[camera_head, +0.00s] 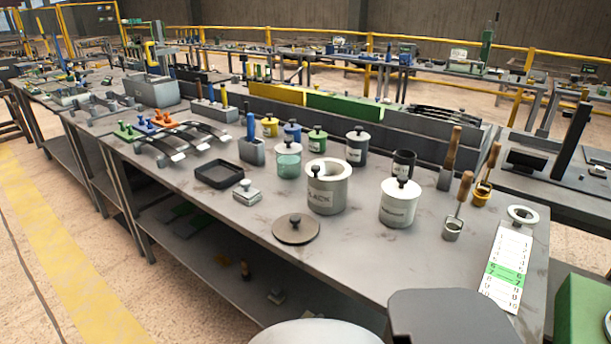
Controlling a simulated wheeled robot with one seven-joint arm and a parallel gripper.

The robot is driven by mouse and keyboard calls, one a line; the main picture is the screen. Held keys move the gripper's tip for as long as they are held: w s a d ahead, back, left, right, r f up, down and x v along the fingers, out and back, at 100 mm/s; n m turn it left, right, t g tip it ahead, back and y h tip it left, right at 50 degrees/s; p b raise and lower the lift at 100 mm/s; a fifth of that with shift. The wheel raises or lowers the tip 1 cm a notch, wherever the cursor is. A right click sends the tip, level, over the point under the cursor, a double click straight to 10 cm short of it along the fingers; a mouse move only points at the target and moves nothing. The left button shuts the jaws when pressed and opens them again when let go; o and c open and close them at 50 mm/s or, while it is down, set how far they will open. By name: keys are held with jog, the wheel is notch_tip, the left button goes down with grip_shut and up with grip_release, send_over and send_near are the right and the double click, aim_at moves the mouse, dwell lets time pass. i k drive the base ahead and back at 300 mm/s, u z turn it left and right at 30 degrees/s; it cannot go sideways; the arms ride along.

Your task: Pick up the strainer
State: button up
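Several upright tools with wooden handles stand at the right end of the grey bench. One has a small grey metal cup (453,229) at its foot and may be the strainer. Just behind it, another wooden-handled tool (486,188) ends in a yellow-brown cup. A third, with a grey, flat-looking lower end (448,170), stands farther back. I cannot tell for certain which of these is the strainer, as no mesh can be made out. Parts of my own body show at the bottom edge, but my gripper is not in view.
The bench (365,268) holds an open grey pot (327,192), a white lidded jar (399,204), a dark round lid (296,229) and a black tray (218,174). A white ring (521,215) and number chart (508,266) lie at right. The front strip is clear.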

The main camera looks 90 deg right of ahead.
aim_at(323, 169)
jog(key=i, duration=1)
jog(key=z, duration=2.65)
